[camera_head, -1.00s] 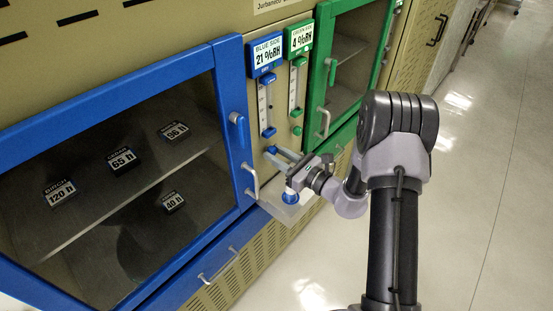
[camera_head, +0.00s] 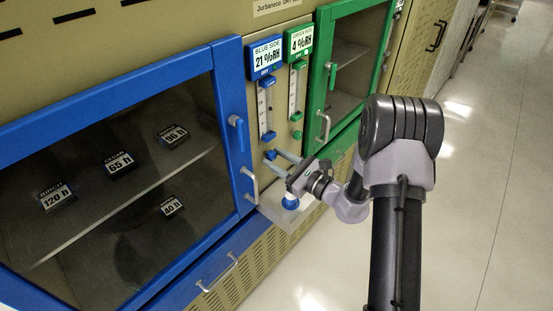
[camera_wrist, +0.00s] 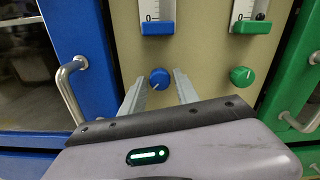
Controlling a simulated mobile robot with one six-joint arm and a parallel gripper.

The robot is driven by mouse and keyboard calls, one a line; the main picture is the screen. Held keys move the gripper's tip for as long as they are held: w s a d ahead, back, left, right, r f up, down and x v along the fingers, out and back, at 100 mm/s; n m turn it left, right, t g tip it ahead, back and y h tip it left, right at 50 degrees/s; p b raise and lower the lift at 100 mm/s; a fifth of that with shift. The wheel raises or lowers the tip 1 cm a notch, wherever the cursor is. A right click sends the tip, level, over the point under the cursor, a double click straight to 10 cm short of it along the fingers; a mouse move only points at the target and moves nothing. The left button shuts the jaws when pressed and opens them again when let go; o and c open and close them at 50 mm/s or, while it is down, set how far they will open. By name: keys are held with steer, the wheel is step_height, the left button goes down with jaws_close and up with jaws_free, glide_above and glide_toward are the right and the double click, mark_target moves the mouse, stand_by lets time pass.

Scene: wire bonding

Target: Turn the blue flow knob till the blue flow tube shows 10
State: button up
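The blue flow knob (camera_wrist: 160,78) is a small round knob with a white pointer line, on the tan panel below the blue flow tube. It also shows small in the head view (camera_head: 270,155). My gripper (camera_wrist: 159,88) is open, one finger on each side of the blue knob. Gaps show between the knob and both fingers in the wrist view; contact cannot be told. The blue flow tube (camera_head: 266,107) stands upright above the knob. In the wrist view only its lower end with the 0 mark (camera_wrist: 154,16) shows.
The green knob (camera_wrist: 242,76) sits to the right, under the green tube (camera_wrist: 246,12), whose dark ball is near 0. Blue door handle (camera_wrist: 70,88) and green door handle (camera_wrist: 300,122) flank the panel. A small shelf (camera_head: 275,212) with a blue-and-white item (camera_head: 290,203) lies below my gripper.

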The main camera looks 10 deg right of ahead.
steer(key=shift+o, duration=0.7)
steer(key=shift+s+d, duration=0.2)
steer(key=p+v, duration=0.3)
steer(key=v, duration=1.4)
